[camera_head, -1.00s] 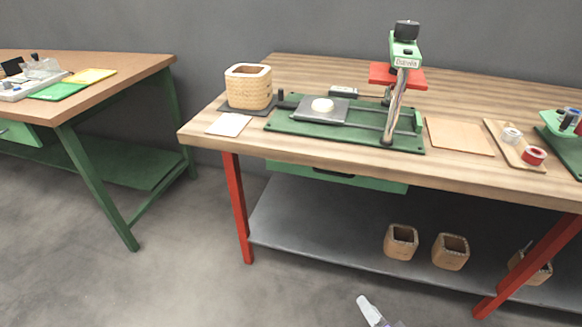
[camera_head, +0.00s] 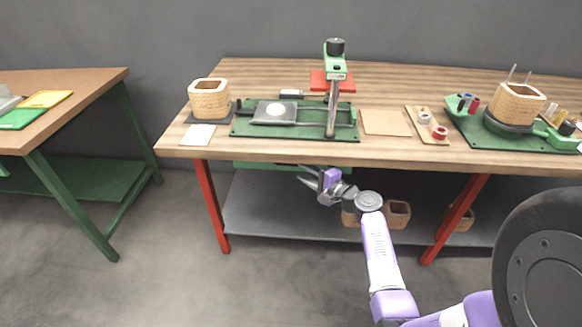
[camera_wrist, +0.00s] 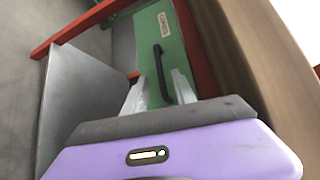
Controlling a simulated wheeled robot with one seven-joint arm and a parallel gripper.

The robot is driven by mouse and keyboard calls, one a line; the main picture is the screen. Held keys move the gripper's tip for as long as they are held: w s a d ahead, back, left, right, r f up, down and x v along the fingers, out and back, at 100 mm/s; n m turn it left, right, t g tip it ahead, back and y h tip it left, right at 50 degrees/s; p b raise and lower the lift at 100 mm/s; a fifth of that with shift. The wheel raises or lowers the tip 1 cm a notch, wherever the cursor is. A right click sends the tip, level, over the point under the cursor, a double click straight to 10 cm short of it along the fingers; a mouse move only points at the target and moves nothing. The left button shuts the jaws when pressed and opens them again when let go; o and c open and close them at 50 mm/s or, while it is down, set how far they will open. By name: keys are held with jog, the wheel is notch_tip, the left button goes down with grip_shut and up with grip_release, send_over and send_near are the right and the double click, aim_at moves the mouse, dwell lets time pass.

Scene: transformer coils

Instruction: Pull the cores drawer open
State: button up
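The cores drawer is a green front (camera_wrist: 152,42) with a white label and a black bar handle (camera_wrist: 160,75) in the wrist view. In the head view its green front (camera_head: 262,164) shows as a strip under the tabletop, partly behind my arm. It looks shut. My gripper (camera_wrist: 158,92) is open in the wrist view, with one pale finger on each side of the handle's near end. I cannot tell whether the fingers touch it. In the head view my gripper (camera_head: 309,177) is just below the table's front edge, near the drawer.
The wooden workbench (camera_head: 290,153) overhangs the drawer, with a red leg (camera_head: 211,205) at left. The grey lower shelf (camera_head: 270,212) holds several wooden cores (camera_head: 397,213). A green press fixture (camera_head: 295,133) stands on top.

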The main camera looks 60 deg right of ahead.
jog(key=x, duration=0.4)
jog(key=shift+w+d, duration=0.2)
jog(key=shift+w, duration=0.15)
grip_shut()
jog(key=shift+s+f, duration=0.1)
dwell(1.1)
